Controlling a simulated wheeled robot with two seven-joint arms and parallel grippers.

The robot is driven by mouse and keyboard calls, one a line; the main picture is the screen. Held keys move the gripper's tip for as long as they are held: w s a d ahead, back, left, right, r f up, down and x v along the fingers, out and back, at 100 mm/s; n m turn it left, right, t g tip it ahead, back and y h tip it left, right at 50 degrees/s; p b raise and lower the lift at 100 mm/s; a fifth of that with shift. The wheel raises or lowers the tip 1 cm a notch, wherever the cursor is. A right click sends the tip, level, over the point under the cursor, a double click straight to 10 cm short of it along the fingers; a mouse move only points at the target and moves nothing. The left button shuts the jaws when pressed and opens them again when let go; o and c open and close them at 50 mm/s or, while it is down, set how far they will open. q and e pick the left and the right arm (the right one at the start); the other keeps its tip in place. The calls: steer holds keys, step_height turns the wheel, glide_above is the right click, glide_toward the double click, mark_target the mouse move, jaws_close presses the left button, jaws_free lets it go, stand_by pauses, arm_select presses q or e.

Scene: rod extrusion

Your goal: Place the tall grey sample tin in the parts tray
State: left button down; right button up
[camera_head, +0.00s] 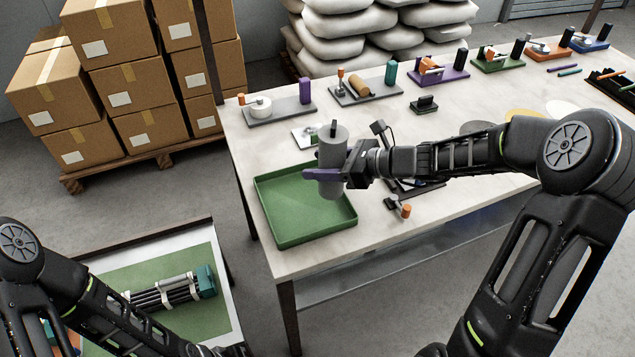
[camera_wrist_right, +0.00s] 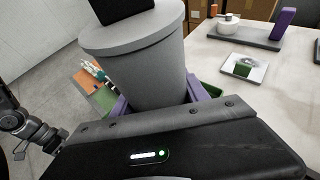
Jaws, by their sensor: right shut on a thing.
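The tall grey sample tin (camera_head: 331,148) is upright between the purple fingers of my right gripper (camera_head: 328,174). The gripper is shut on it. In the right wrist view the tin (camera_wrist_right: 145,60) fills the middle, with a dark knob on its lid and the purple fingers (camera_wrist_right: 160,98) at its sides. The green parts tray (camera_head: 300,228) lies empty at the table's near left corner. The tin appears over the tray's right back part; its exact height above the tray is hard to tell. My left arm shows at the lower left, but its gripper is not visible.
On the table (camera_head: 385,235), a small orange-tipped part (camera_head: 401,208) lies right of the tray. A white square plate (camera_head: 308,136) lies behind it. Several fixtures, including a grey one (camera_head: 280,112), line the back edge. A cart with a rod bundle (camera_head: 170,291) stands at lower left.

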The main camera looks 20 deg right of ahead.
steer(key=shift+f, duration=0.6)
steer(key=shift+f, duration=1.85)
steer(key=shift+f, duration=0.2)
steer(key=o, duration=1.4)
steer(key=shift+o, duration=0.2)
